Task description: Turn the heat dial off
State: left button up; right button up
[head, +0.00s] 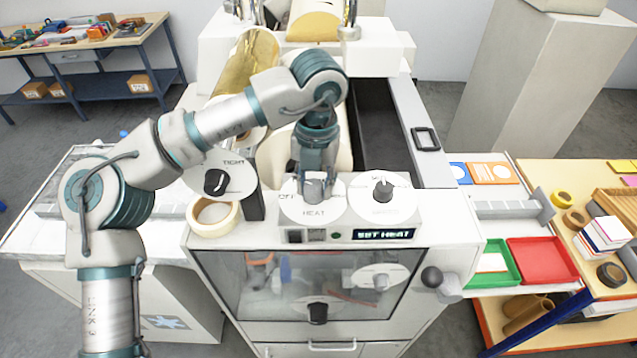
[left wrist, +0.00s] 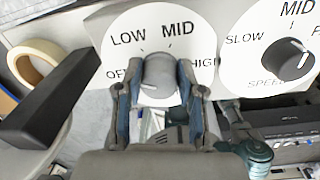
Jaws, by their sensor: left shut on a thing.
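The heat dial is a white disc (head: 297,206) marked HEAT on top of the machine, with a grey knob at its middle. In the left wrist view its face (left wrist: 120,50) reads OFF, LOW, MID and HIGH, the last partly covered. My left gripper (head: 314,190) comes down from above and is shut on the knob (left wrist: 159,72), one finger on each side. A short white mark shows on the knob's left side, toward the OFF side; its exact setting is hard to read. My right gripper is not in view.
A speed dial (head: 383,190) sits close on the right, a dial marked TIGHT (head: 215,182) on the left. A tape roll (head: 214,214) lies beside a dark upright block (head: 254,200). The display (head: 384,234) reads SET HEAT. Trays (head: 541,262) stand right.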

pick_arm(q)
jog(key=shift+s+f+n+b, duration=0.15)
jog(key=shift+n+b, duration=0.35)
jog(key=shift+n, duration=1.7)
jog(key=o, duration=1.1)
jog(key=shift+o, duration=0.2)
jog(key=shift+s, duration=0.1)
jog(key=shift+d+r, duration=0.15)
jog(key=shift+r, duration=0.05)
